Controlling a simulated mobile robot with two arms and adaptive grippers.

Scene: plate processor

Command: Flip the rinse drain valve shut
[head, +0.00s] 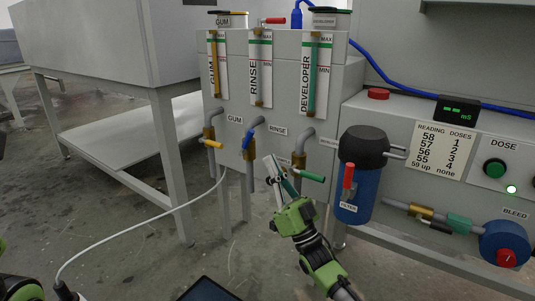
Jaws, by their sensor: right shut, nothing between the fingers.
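The rinse drain valve (250,150) is the middle of three brass valves under the tank front, below the RINSE label. Its blue handle (247,139) points steeply up, close to the line of its pipe, unlike the yellow and green handles, which stick out nearly sideways. My right gripper (271,169) comes up from the lower right and is shut and empty. Its fingertips appear just right of and below the blue handle, with a visible gap in the picture. My left gripper cannot be made out.
The gum valve's yellow handle (213,144) is to the left, and the developer valve's green handle (312,177) is close at right. A blue filter housing (358,190) with a red handle stands further right. A white cable (150,222) crosses the left.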

